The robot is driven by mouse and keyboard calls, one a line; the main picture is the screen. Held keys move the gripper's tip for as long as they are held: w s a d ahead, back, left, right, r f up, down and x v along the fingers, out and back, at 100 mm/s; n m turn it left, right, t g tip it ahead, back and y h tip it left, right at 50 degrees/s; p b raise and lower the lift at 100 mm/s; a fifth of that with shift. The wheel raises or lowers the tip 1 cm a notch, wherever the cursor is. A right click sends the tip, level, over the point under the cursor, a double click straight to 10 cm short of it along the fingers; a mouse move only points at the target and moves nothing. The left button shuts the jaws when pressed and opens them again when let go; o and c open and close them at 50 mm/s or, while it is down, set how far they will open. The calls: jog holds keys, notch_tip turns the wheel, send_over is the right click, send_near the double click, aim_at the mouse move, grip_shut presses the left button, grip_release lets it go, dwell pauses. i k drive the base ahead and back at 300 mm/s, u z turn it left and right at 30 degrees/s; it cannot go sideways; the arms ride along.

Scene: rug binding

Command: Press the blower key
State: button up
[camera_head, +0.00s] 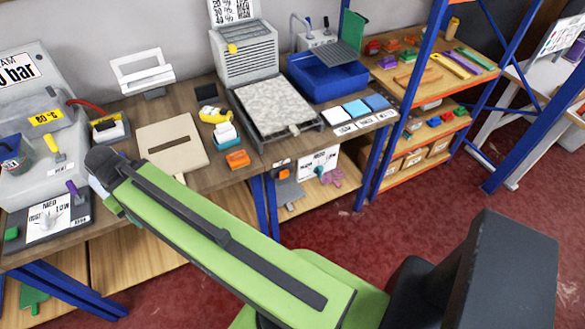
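No key is clearly labelled as the blower key. A louvred beige unit (245,62) at the back of the bench has a small yellow key (232,48) on its upper left front. I cannot tell which one belongs to the blower. My green arm reaches from the lower right to the left of the bench, its dark joint near the grey machine. My gripper is not visible; it appears hidden behind the arm.
A grey machine (25,95) with a gauge label stands at the left. A pale textured slab in a tray (318,124) lies before the louvred unit, with a blue bin (328,82) to its right. A blue-framed shelf (405,95) stands further right. Red floor (400,225) is open in front.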

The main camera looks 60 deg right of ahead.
aim_at(283, 173)
jog(key=z, duration=3.1)
jog(key=k, duration=0.95)
jog(key=u, duration=1)
jog(key=i, duration=1)
jog(key=u, duration=0.05)
